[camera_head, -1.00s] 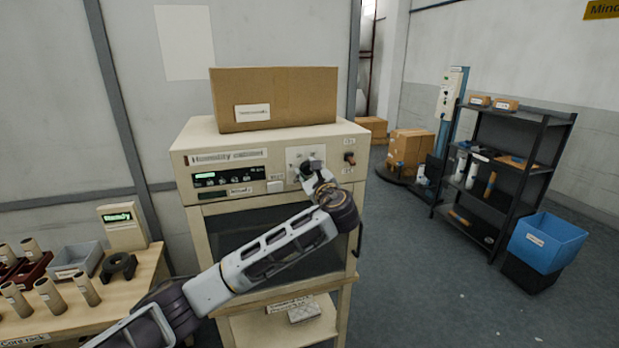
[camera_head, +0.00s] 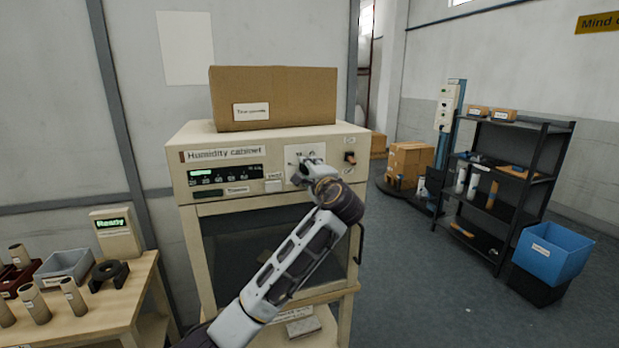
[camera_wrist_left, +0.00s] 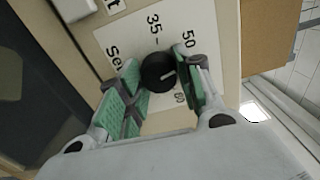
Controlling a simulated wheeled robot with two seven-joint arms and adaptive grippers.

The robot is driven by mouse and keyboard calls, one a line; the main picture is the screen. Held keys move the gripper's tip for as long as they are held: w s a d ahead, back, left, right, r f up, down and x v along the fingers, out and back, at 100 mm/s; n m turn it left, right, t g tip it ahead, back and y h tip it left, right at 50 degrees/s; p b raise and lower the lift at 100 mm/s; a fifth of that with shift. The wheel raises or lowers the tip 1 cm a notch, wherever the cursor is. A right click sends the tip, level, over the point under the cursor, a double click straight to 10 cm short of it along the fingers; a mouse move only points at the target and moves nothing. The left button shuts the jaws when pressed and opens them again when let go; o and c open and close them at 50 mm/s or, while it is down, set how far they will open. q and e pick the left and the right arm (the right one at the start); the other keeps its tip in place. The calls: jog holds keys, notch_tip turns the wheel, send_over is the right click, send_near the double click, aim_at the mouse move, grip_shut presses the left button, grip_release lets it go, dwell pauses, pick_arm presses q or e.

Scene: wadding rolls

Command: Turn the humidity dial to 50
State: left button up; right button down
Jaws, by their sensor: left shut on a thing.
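The humidity cabinet (camera_head: 187,198) stands ahead of me, with a white dial plate on its front panel (camera_head: 291,166). In the left wrist view the humidity dial (camera_wrist_left: 157,73) is a round black knob with a white pointer line. The plate (camera_wrist_left: 130,36) around it shows 35, 50 and a partly hidden lower number. The pointer is toward the right, seemingly between 50 and the lower number. My left gripper (camera_wrist_left: 158,84) is shut on the dial, its green-padded fingers on either side. In the head view my left gripper (camera_head: 312,170) hides the dial. My right gripper is out of view.
A cardboard box (camera_head: 290,98) sits on the cabinet. A red-brown switch (camera_head: 350,158) is close to the right of the dial plate. A wooden table (camera_head: 95,318) with tubes and a grey bin (camera_head: 64,268) stands at left. A black shelf (camera_head: 500,205) stands at right.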

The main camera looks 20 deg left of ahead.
pick_arm(q)
jog(key=n+b, duration=0.1)
jog(key=n, duration=0.1)
jog(key=shift+f+n, duration=0.1)
jog(key=shift+n, duration=0.2)
jog(key=o, duration=1)
jog(key=shift+o, duration=0.2)
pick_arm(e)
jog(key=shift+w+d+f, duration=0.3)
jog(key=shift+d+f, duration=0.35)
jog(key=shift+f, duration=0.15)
pick_arm(q)
jog(key=shift+s+d, duration=0.1)
jog(key=v, duration=1.1)
jog(key=shift+s+d, duration=0.25)
jog(key=shift+s, duration=0.05)
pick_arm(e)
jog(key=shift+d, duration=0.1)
pick_arm(q)
jog(key=shift+w, duration=0.1)
